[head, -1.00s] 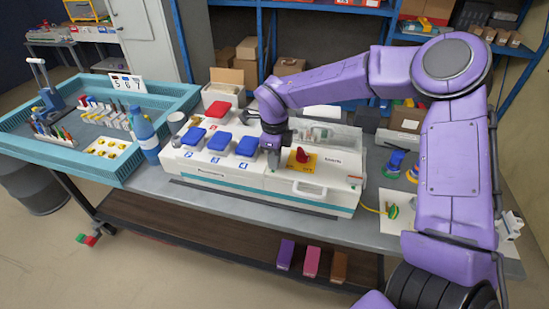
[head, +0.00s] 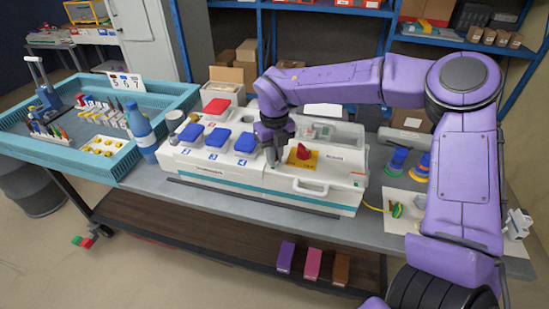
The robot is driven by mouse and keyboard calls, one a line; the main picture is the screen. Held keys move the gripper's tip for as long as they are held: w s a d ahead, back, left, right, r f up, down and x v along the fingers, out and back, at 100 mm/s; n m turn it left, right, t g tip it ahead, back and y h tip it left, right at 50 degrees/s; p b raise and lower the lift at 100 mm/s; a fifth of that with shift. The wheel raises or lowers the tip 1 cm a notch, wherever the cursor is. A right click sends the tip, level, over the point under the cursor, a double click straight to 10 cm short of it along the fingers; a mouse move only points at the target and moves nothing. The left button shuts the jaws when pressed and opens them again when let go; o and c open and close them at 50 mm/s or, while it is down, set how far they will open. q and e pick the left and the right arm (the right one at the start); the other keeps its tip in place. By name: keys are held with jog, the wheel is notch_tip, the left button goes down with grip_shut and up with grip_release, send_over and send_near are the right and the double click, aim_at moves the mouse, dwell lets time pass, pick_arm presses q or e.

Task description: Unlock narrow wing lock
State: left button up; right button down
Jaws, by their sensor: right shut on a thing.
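My right gripper (head: 273,160) points down at the left end of the right-hand white box (head: 330,187), beside the blue lid marked 4. It is shut on a small part there, which looks to be the narrow wing lock; the fingers hide nearly all of it, so its angle cannot be told. A red knob (head: 304,152) on a yellow plate (head: 293,163) sits on the same box, just right of the gripper and apart from it. The box has a clear cover (head: 338,132) at the back and a white handle in front. My left gripper is out of view.
Left of the gripper, a white box has several blue lids (head: 216,137) and a red lid (head: 216,106). A blue bottle (head: 142,134) and a teal tray (head: 60,146) stand further left. Blue and orange items (head: 397,160) lie right of the boxes.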

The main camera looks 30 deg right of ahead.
jog(key=m+b, duration=0.3)
jog(key=m, duration=0.2)
jog(key=shift+f, duration=0.2)
jog(key=shift+r+m+b, duration=0.15)
jog(key=shift+m+b, duration=1.05)
jog(key=shift+m, duration=0.9)
jog(key=shift+w, duration=0.1)
jog(key=c, duration=1.2)
grip_release()
jog(key=shift+o, duration=0.2)
jog(key=shift+r, duration=0.1)
notch_tip(320, 180, up, 10)
jog(key=shift+r, duration=0.2)
